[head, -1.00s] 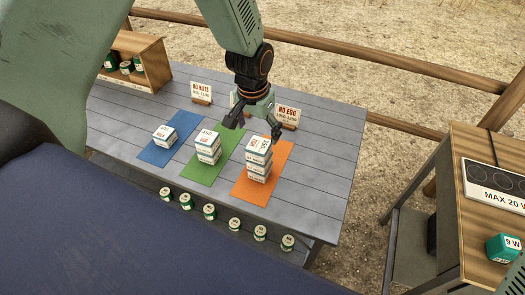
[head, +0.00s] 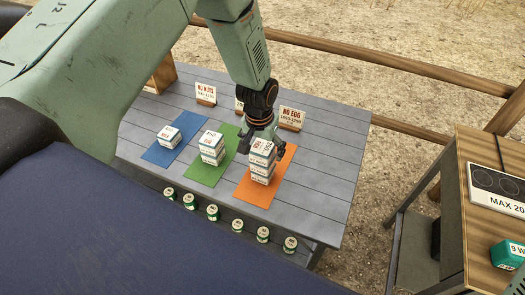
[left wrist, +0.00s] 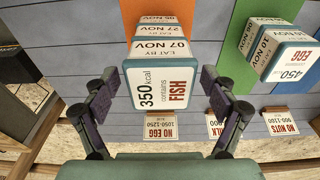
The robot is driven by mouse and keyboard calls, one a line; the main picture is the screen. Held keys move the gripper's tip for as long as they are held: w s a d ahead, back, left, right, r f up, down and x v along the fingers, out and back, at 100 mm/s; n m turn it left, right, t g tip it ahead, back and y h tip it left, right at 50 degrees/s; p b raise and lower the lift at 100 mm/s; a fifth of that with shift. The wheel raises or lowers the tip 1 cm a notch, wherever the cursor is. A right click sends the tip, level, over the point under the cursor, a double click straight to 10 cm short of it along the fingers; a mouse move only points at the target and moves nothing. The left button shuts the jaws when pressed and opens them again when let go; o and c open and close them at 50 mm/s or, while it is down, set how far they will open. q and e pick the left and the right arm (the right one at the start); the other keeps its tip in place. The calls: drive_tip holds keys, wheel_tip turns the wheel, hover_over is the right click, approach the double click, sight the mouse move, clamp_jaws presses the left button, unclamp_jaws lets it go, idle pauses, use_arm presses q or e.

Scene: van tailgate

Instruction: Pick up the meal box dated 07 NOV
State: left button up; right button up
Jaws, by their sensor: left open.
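The meal box dated 07 NOV (left wrist: 160,85) tops the stack on the orange mat (head: 251,196). Its upper face reads 350 kcal, contains FISH, and its side reads EAT BY 07 NOV. The stack also shows in the head view (head: 263,160). My left gripper (head: 264,142) is just above and behind this stack. In the left wrist view my left gripper (left wrist: 158,82) is open, with one finger on each side of the top box. I see gaps there; nothing is gripped. My right gripper is in neither view.
Another stack (head: 212,148) stands on the green mat (head: 205,173), and a low one (head: 169,137) on the blue mat (head: 165,157). The NO EGG sign (head: 291,118) stands behind the orange mat. Several green cans (head: 237,226) line the front shelf. A hob (head: 495,184) is at right.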

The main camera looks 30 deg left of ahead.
use_arm(q)
drive_tip(key=shift+s+a, duration=0.1)
drive_tip(key=shift+a, duration=0.05)
drive_tip(key=shift+c, duration=0.2)
drive_tip(key=shift+d, duration=0.2)
drive_tip(key=c, duration=0.4)
drive_tip(key=shift+a, duration=0.15)
drive_tip(key=c, duration=0.9)
